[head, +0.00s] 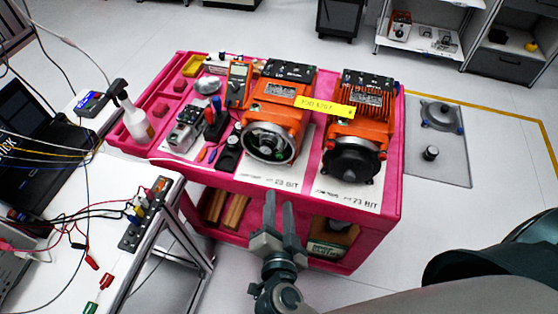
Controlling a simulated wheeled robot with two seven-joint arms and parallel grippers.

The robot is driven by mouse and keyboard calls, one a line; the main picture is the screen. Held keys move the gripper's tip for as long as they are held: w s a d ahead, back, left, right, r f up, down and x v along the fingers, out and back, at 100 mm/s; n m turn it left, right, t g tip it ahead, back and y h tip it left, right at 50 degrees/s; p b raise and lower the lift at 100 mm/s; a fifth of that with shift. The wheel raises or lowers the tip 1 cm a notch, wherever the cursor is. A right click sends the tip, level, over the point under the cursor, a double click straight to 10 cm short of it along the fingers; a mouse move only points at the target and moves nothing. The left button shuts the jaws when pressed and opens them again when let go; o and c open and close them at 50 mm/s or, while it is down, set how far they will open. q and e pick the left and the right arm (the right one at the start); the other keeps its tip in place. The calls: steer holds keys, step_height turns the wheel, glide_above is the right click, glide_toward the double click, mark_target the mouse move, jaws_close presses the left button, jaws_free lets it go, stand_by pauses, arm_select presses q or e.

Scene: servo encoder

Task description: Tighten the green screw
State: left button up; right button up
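Two orange motors stand on the pink cart, a left motor (275,112) and a right motor (352,128). The left motor's round front housing (268,143) is uncovered and shows a metal ring with inner parts. A tiny green spot at its lower right may be the green screw; it is too small to be sure. The right motor has a black front cover. My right gripper (279,200) is in front of the cart, below the left motor, pointing toward it. Its two fingers stand apart with nothing visible between them. My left gripper is out of view.
The pink cart (392,195) carries a multimeter (236,84), screwdrivers and small parts left of the motors. A yellow tag (324,106) spans between the motors. A white bench (95,190) with cables stands at left.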

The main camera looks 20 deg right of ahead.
mark_target(279, 157)
steer(key=p+x, duration=0.4)
steer(key=x, duration=1.1)
steer(key=shift+w, duration=0.25)
steer(key=shift+x, duration=0.8)
steer(key=shift+d, duration=0.1)
jaws_close()
